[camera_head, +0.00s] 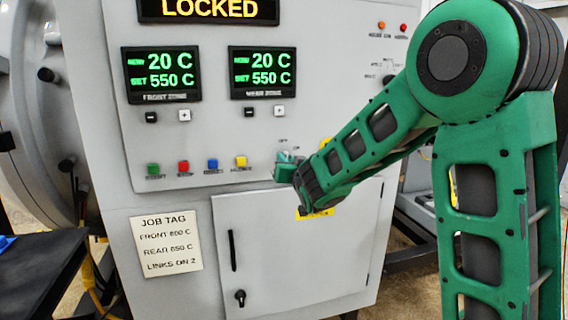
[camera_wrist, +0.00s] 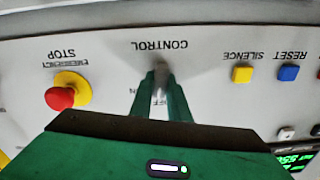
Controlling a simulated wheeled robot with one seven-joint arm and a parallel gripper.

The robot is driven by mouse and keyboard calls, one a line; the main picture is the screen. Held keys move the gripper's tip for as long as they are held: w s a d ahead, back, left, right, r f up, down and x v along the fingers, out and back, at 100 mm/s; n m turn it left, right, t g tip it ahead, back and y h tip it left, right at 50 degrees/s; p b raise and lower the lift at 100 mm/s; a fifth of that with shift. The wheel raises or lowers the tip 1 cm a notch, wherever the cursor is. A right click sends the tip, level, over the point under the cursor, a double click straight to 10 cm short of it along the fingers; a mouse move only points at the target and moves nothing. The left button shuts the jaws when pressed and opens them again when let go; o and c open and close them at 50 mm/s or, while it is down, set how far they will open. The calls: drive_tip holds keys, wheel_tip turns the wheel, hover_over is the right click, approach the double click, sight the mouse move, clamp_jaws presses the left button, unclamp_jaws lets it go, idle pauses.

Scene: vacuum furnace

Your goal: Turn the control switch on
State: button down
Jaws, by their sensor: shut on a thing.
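The control switch (camera_wrist: 160,82) is on the grey panel beside the upside-down CONTROL label (camera_wrist: 160,45) in the wrist view. My green gripper (camera_wrist: 160,78) is shut on the switch, with one finger on each side. Part of the OFF lettering shows between the fingers. In the head view, my gripper (camera_head: 286,165) is at the lower right of the control panel (camera_head: 215,135) and hides the switch. The switch's exact angle is hard to tell.
A red emergency stop (camera_wrist: 62,97) on a yellow base is on one side of the switch. The yellow SILENCE button (camera_wrist: 242,74) and blue RESET button (camera_wrist: 288,73) are on the other. A cabinet door (camera_head: 285,260) and job tag (camera_head: 166,245) are below the panel.

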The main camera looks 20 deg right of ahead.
drive_tip(key=m, duration=0.5)
drive_tip(key=shift+d+f, duration=0.1)
drive_tip(key=shift+d, duration=0.1)
drive_tip(key=shift+d+f+m, duration=0.1)
drive_tip(key=shift+d+m, duration=0.05)
drive_tip(key=shift+m, duration=2.25)
drive_tip(key=c, duration=1.7)
unclamp_jaws()
